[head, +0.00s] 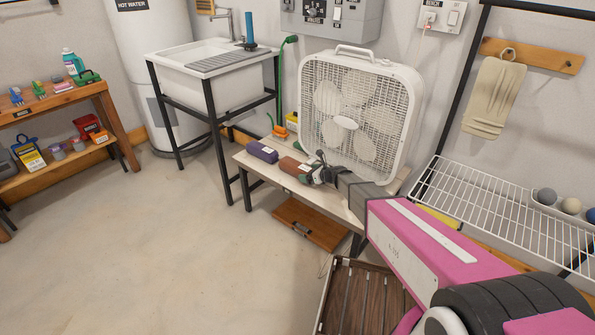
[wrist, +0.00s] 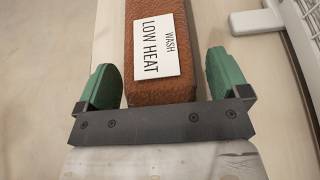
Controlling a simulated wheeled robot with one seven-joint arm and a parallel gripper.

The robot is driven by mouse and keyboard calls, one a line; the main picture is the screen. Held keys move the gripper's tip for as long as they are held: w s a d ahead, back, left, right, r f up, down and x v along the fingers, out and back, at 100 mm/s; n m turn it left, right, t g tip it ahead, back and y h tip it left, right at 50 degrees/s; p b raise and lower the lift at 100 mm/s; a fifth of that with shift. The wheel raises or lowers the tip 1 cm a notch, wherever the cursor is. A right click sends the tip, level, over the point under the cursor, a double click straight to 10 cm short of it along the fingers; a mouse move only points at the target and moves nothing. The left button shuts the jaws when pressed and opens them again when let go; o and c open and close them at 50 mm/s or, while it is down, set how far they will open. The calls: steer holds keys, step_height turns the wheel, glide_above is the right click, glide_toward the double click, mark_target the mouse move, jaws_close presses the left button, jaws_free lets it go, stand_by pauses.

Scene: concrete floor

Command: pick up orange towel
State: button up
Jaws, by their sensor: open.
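A rust-orange folded towel (wrist: 160,88) with a white label reading "WASH LOW HEAT" lies between the two green fingers of my gripper (wrist: 163,72) in the wrist view. The gripper is open, with a visible gap on each side of the towel. In the head view the towel (head: 289,167) lies on the bench (head: 330,207) in front of the box fan. My gripper (head: 312,169) reaches it from the right and hides its right end.
A purple folded item (head: 262,152) lies just left of the towel. The white box fan (head: 358,112) stands close behind. Small orange and yellow items (head: 280,131) stand at the bench's back left. A wire rack (head: 490,205) is at right. The floor at left is clear.

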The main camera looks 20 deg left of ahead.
steer(key=shift+w+a+f, duration=0.2)
steer(key=shift+w+a, duration=0.05)
steer(key=shift+a, duration=0.2)
steer(key=c, duration=1.2)
steer(key=shift+o, duration=0.2)
steer(key=shift+r, duration=0.1)
